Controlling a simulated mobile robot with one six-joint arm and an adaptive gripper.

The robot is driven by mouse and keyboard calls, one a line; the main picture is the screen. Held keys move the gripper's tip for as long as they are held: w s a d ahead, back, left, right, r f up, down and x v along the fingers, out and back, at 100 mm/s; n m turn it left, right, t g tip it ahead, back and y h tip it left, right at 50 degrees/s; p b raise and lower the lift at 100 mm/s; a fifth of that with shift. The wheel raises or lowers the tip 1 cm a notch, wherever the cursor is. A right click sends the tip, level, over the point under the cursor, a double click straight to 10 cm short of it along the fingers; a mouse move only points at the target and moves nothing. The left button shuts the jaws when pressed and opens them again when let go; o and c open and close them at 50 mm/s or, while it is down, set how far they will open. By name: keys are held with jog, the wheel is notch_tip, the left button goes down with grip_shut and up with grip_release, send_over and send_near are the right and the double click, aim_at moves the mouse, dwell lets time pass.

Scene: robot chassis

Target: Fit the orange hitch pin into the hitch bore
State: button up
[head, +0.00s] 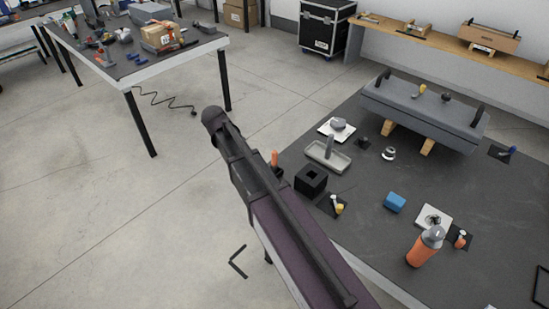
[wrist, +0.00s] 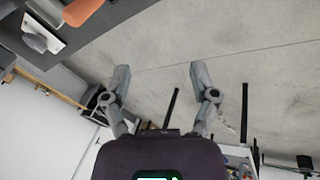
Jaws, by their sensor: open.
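My gripper (wrist: 161,72) shows in the wrist view with its two grey fingers spread wide and nothing between them; pale floor lies beyond. The head view shows my arm, but I cannot make out the fingers there. A small orange piece (head: 461,240) sits on a dark pad at the table's right and may be the hitch pin. Another orange piece (head: 275,157) shows beside my arm, partly hidden. I cannot tell for sure which is the pin. The grey chassis (head: 420,112) rests on wooden blocks at the table's back. No hitch bore can be made out on it.
On the dark table (head: 385,240) are an orange bottle (head: 422,250), a blue block (head: 395,202), a black block with a square hole (head: 311,180), a grey tray (head: 318,163) and a white plate (head: 428,213). Another table (head: 138,73) stands back left. Floor between is open.

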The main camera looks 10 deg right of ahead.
aim_at(275, 151)
jog(key=d+r+n+g+y+p, duration=0.1)
jog(key=d+r+p, duration=0.2)
jog(key=d, duration=0.4)
jog(key=w+d+r+n+g+y+p, duration=0.1)
jog(key=d+r+n+y+p, duration=0.1)
jog(key=d, duration=0.5)
jog(key=shift+r+g+y+p, duration=0.3)
jog(key=shift+r+p, duration=0.1)
jog(key=shift+p, duration=0.2)
jog(key=shift+w+f, duration=0.1)
jog(key=shift+f, duration=0.05)
notch_tip(275, 151, down, 8)
jog(key=b, duration=0.8)
jog(key=shift+f+b, duration=0.2)
jog(key=shift+b, duration=0.1)
jog(key=shift+f, duration=0.1)
jog(key=shift+s+f+b, duration=0.15)
jog(key=shift+f+b, duration=1.1)
jog(key=shift+b, duration=0.05)
jog(key=shift+s+f+b, duration=0.1)
jog(key=shift+f+b, duration=1.15)
jog(key=shift+b, duration=0.05)
